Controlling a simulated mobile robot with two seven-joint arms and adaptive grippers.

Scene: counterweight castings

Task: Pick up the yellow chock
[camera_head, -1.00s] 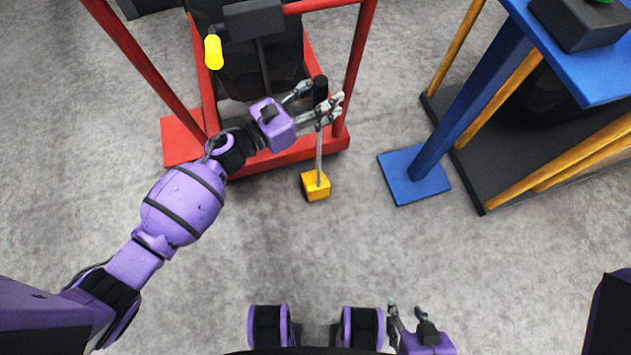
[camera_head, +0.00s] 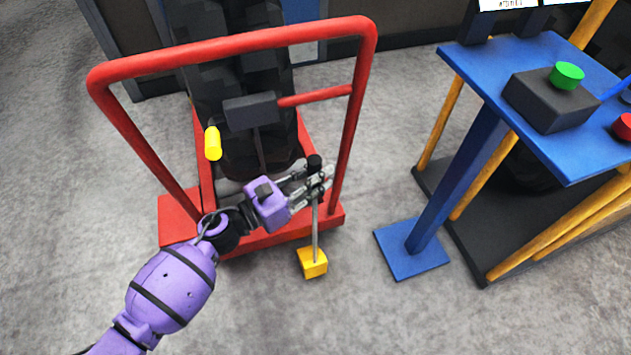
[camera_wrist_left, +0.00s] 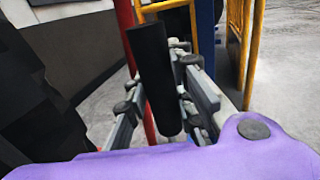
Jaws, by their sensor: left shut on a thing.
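The yellow chock (camera_head: 313,262) is a small block at the foot of an upright thin grey rod with a black grip on top. It appears to rest on the floor in front of the red cart. My left gripper (camera_head: 318,182) is shut on the chock's handle, near the black grip. In the left wrist view the black grip (camera_wrist_left: 155,80) stands between the fingers, and the block is hidden. My right gripper is out of view.
A red cart (camera_head: 235,40) with a tall push frame, a yellow knob (camera_head: 213,143) and a dark load stands close behind the handle. A blue table (camera_head: 545,90) with a button box (camera_head: 550,100) stands right, its blue foot plate (camera_head: 412,252) on the floor. Floor is clear between.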

